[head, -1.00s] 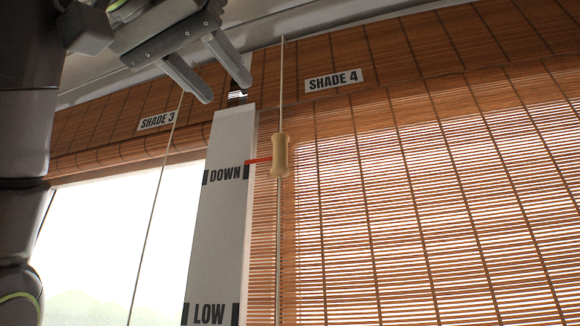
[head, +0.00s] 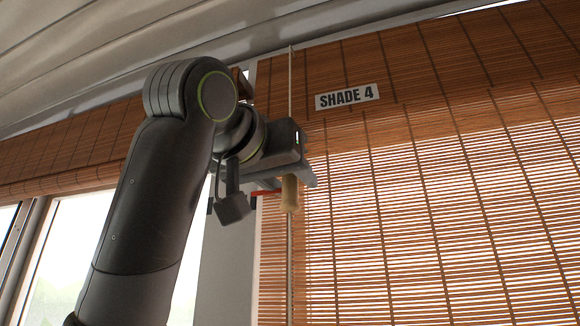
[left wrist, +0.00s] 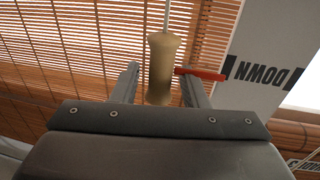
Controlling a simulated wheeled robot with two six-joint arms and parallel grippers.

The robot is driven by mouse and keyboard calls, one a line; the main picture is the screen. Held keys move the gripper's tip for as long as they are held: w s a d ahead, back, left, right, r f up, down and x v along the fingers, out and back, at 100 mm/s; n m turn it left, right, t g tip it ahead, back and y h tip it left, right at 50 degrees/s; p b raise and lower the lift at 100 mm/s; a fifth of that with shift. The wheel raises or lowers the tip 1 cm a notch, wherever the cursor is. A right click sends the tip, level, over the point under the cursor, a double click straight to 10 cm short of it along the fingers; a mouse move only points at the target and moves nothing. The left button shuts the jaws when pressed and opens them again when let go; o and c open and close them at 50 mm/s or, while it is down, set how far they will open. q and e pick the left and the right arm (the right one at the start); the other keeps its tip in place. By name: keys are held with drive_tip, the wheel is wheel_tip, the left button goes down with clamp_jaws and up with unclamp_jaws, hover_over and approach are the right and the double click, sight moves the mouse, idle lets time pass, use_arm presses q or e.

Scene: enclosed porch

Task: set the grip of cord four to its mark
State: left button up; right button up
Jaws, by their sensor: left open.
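The wooden grip (head: 290,194) of cord four hangs upright on its cord (head: 290,80) below the SHADE 4 label (head: 346,96). It also shows in the left wrist view (left wrist: 161,75), between my two fingers. A red pointer (left wrist: 204,74) extends from beside the grip to the black block at the DOWN mark (left wrist: 262,74) on the white board. My left gripper (head: 290,181) is at the grip, one finger on each side, open; I cannot tell whether either finger touches it. My right gripper is not in view.
Shade 4 (head: 420,200) hangs lowered just behind the grip and cord, filling the right side. The white board (head: 226,265) stands close on the left. A bright window (head: 75,260) lies farther left, below a raised shade (head: 70,150).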

use_arm(q)
drive_tip(key=shift+w+d, duration=0.2)
drive_tip(key=shift+w, duration=0.15)
drive_tip(key=shift+s+a, duration=0.1)
clamp_jaws()
